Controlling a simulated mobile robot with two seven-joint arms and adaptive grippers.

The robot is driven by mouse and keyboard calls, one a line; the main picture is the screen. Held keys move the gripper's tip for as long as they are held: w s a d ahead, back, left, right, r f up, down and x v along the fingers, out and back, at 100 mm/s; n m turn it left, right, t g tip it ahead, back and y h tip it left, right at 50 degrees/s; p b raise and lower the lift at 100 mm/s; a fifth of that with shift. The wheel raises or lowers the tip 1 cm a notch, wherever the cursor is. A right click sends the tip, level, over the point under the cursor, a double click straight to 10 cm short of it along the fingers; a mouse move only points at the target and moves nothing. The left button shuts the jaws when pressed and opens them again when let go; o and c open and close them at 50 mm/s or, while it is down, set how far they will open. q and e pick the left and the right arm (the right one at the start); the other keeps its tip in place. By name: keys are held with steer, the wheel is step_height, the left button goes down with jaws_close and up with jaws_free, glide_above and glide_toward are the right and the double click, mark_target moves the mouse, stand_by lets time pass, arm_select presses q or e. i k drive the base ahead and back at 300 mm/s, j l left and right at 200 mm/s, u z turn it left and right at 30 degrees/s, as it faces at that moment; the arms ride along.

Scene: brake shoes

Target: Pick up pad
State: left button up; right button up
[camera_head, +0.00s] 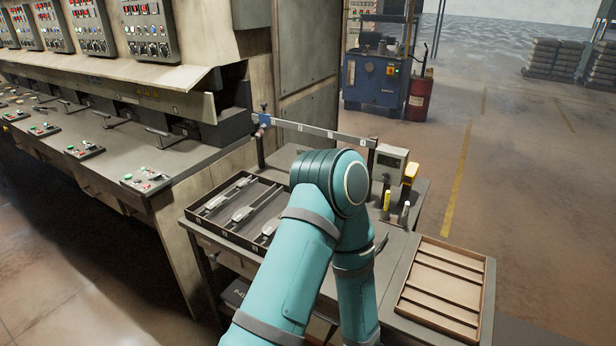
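Several grey pads lie in a dark, divided tray (190,213) on the worktable. One pad (216,202) is near the tray's left side, another (240,214) is in the middle, and another (268,229) is farther right, close to my arm. My teal arm rises from the bottom of the view, bends at the top and comes back down, covering the tray's right end and the middle of the table. Neither of my grippers shows, so I cannot see whether one holds a pad.
A wooden slatted tray (478,262) sits at the table's right and looks empty. A grey display box (389,163), a yellow-topped device (410,174) and a yellow marker (386,200) stand behind it. A raised metal rail (312,130) crosses the table's back. Machines line the left.

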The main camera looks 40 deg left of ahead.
mark_target(214, 203)
steer(key=u, duration=2.1)
steer(key=z, duration=0.45)
steer(key=i+j+z, duration=0.1)
steer(key=z, duration=0.3)
steer(key=j+z, duration=0.2)
steer(key=z, duration=0.2)
steer(key=j+z, duration=0.2)
steer(key=z, duration=0.25)
steer(key=j+z, duration=0.3)
steer(key=j, duration=0.2)
steer(key=j+z, duration=0.3)
steer(key=j, duration=0.15)
steer(key=j+z, duration=0.1)
steer(key=j, duration=0.2)
steer(key=k+j+z, duration=0.1)
steer(key=j, duration=0.25)
steer(key=k+j+z, duration=0.1)
steer(key=j, duration=0.2)
steer(key=k+j, duration=0.1)
steer(key=j, duration=0.2)
steer(key=k+j, duration=0.1)
steer(key=j, duration=0.25)
steer(key=k+j+z, duration=0.1)
steer(key=j, duration=0.2)
